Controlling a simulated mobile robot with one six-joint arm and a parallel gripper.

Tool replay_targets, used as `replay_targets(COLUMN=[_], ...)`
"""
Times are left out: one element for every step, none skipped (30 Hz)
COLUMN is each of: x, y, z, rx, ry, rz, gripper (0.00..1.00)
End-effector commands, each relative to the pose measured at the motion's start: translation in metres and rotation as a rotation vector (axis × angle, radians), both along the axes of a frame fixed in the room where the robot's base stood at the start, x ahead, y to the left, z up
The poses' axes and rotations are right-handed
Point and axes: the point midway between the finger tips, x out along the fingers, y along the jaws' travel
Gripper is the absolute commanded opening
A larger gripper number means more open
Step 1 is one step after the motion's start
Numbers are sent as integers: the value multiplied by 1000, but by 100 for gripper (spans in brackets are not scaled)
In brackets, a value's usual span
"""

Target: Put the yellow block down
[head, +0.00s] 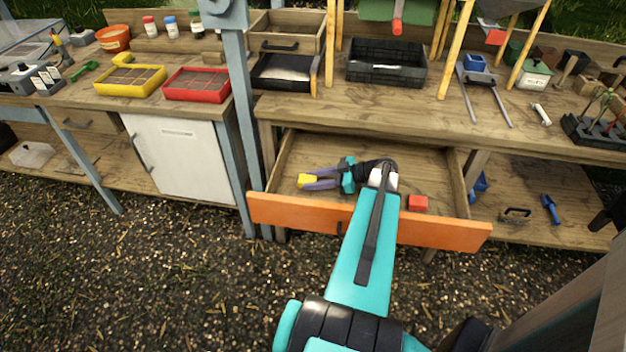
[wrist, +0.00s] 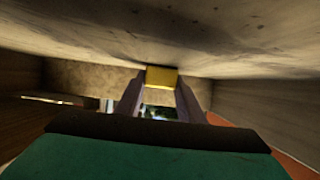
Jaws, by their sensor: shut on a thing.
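The yellow block (head: 305,181) is between the fingertips of my gripper (head: 312,181), inside the open drawer with the orange front (head: 290,213). The gripper is shut on it and reaches toward the drawer's left side, lying low and nearly level. In the wrist view the yellow block (wrist: 161,77) sits between the two grey fingers, against a pale speckled surface. Whether the block touches the drawer floor I cannot tell. A red block (head: 418,202) lies in the drawer at the right, near the front.
My arm crosses the drawer front. Bare drawer floor shows behind the gripper. The bench top (head: 300,108) overhangs the drawer's back and carries a black crate (head: 386,75). A white cabinet (head: 185,158) stands to the left.

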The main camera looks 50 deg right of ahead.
Motion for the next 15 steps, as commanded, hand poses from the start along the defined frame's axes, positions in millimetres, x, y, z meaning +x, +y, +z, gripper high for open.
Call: replay_targets(x=[0, 0, 0, 0, 0, 0, 0, 0, 0, 0, 0, 0, 0, 0, 0], y=[0, 0, 0, 0, 0, 0, 0, 0, 0, 0, 0, 0, 0, 0, 0], z=[0, 0, 0, 0, 0, 0, 0, -1, -2, -2, -3, -2, -1, -1, -1], rx=[0, 0, 0, 0, 0, 0, 0, 0, 0, -1, -1, 0, 0, 0, 0], ry=[0, 0, 0, 0, 0, 0, 0, 0, 0, 0, 0, 0, 0, 0, 0], rz=[0, 0, 0, 0, 0, 0, 0, 0, 0, 0, 0, 0, 0, 0, 0], gripper=[13, 13, 13, 13, 13, 13, 13, 13, 13, 13, 13, 40, 45, 50, 53])
